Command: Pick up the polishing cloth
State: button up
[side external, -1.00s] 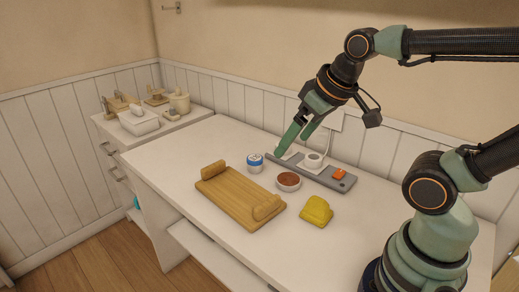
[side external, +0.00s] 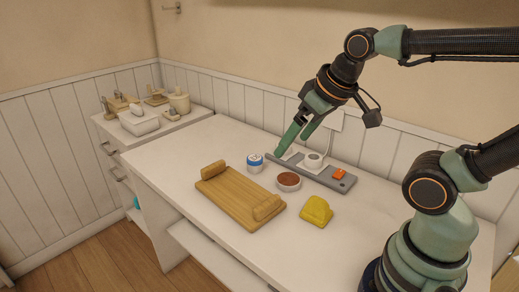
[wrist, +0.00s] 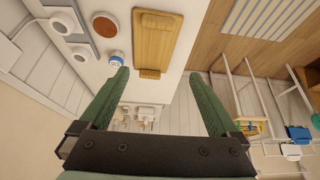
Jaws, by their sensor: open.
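The yellow cloth (side external: 316,211), a soft-looking folded lump, lies on the white desk at its front right in the side view. I take it to be the polishing cloth; I do not see it in the wrist view. My gripper (side external: 290,147) is open and empty, above the back of the desk near the grey rail. It is well behind and to the left of the cloth, not touching it. In the wrist view my two green fingers (wrist: 159,74) stand wide apart with nothing gripped between them.
A wooden tray (side external: 238,199) with raised ends lies left of the cloth. A brown-filled bowl (side external: 288,181) and a blue-and-white tin (side external: 255,162) stand behind it. A grey rail (side external: 308,174) with a white cup and an orange item runs along the back.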

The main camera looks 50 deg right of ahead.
jog(key=shift+o, duration=0.2)
dwell(0.4)
jog(key=m+g, duration=0.6)
jog(key=m, duration=1.2)
send_over(317, 207)
jog(key=f, duration=1.2)
jog(key=shift+w+d+f, duration=0.15)
jog(key=shift+d+f, duration=0.25)
notch_tip(317, 207, down, 6)
jog(key=shift+f, duration=0.1)
jog(key=shift+w+d+f, duration=0.1)
jog(key=shift+d+f, duration=0.05)
jog(key=shift+f, duration=1.3)
jog(key=shift+d+f, duration=0.1)
jog(key=shift+f, duration=1.3)
jog(key=c, duration=1)
